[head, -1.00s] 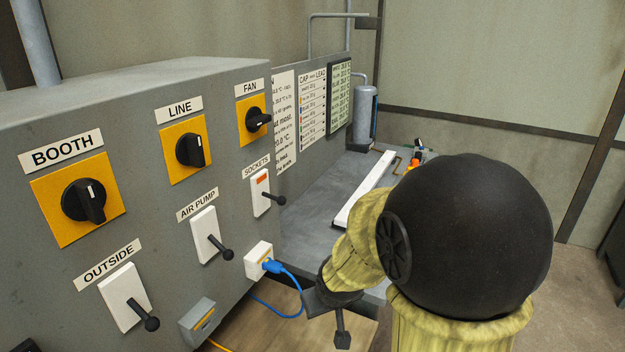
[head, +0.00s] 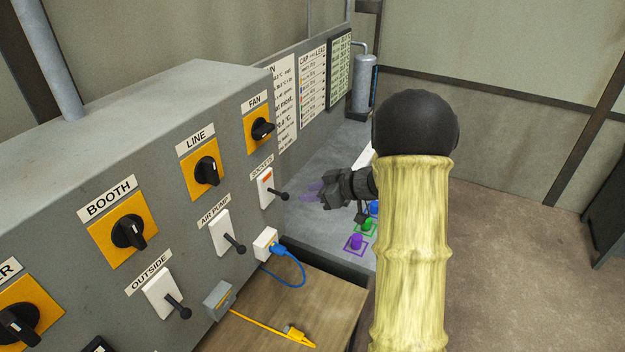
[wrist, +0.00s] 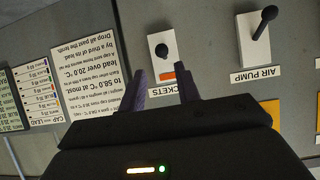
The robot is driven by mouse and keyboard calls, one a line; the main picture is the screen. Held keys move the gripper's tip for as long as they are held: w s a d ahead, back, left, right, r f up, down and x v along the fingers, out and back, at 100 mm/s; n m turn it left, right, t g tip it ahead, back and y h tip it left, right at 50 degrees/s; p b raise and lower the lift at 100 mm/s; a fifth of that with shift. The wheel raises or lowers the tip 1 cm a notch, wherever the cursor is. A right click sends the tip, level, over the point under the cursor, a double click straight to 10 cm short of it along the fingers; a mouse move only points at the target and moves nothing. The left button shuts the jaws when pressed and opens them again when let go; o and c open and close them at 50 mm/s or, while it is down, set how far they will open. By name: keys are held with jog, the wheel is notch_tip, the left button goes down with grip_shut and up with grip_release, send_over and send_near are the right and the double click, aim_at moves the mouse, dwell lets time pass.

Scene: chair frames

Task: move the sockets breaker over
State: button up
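The sockets breaker (head: 266,186) is a white plate with an orange patch at its top and a black lever (head: 281,196) pointing down and outward. It sits on the grey panel under the SOCKETS label. My gripper (head: 311,192) is just right of the lever, facing the panel, with its two purple fingers apart and nothing between them. In the wrist view the breaker (wrist: 162,60) appears upside down ahead of the open fingers (wrist: 163,88), its lever knob roughly centred between them. The fingers look clear of the lever, and partly cover the SOCKETS label.
The air pump breaker (head: 221,232) is to the left, its lever sticking out. The fan switch (head: 259,129) is above. A white outlet (head: 265,243) with a blue plug (head: 279,249) is below. Coloured pieces, including a purple one (head: 356,242), stand on the bench behind my arm.

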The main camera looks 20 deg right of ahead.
aim_at(288, 196)
jog(key=shift+s+a, duration=0.1)
jog(key=shift+f, duration=0.1)
jog(key=b+x, duration=0.5)
jog(key=x, duration=0.3)
jog(key=c, duration=0.3)
jog(key=shift+c, duration=1.1)
